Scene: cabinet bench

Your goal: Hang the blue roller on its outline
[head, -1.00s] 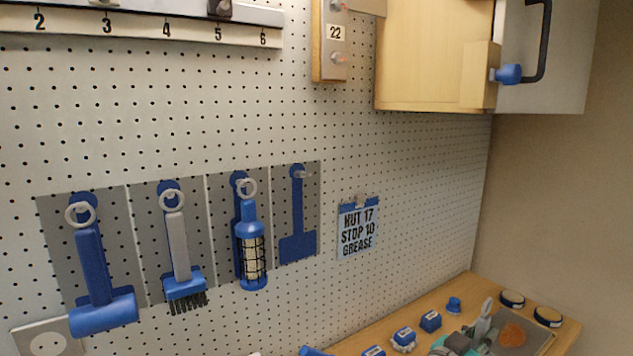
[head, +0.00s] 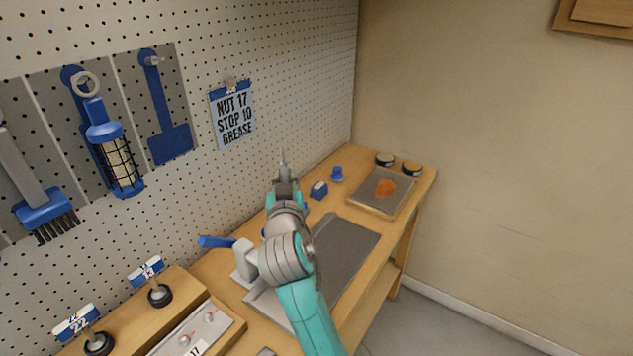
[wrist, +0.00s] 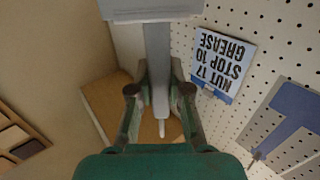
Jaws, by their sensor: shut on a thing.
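My gripper (head: 284,178) is above the bench, away from the pegboard. In the wrist view my gripper (wrist: 160,95) is shut on a T-shaped tool (wrist: 157,60) with a straight stem and a wide end. It looks like the roller, but its visible parts read as grey, so I cannot be sure. The head view barely shows it behind my wrist. The blue outline (head: 167,110) is empty on the grey panel, with a peg near its top. The wrist view shows this outline (wrist: 290,110) upside down at the right, apart from the held tool.
A blue lamp (head: 115,160) and a brush (head: 42,207) hang left of the outline. A note (head: 233,115) hangs to its right. The bench holds a tray (head: 362,200), small blue items and a wooden block (head: 185,285) with labels. Air before the outline looks clear.

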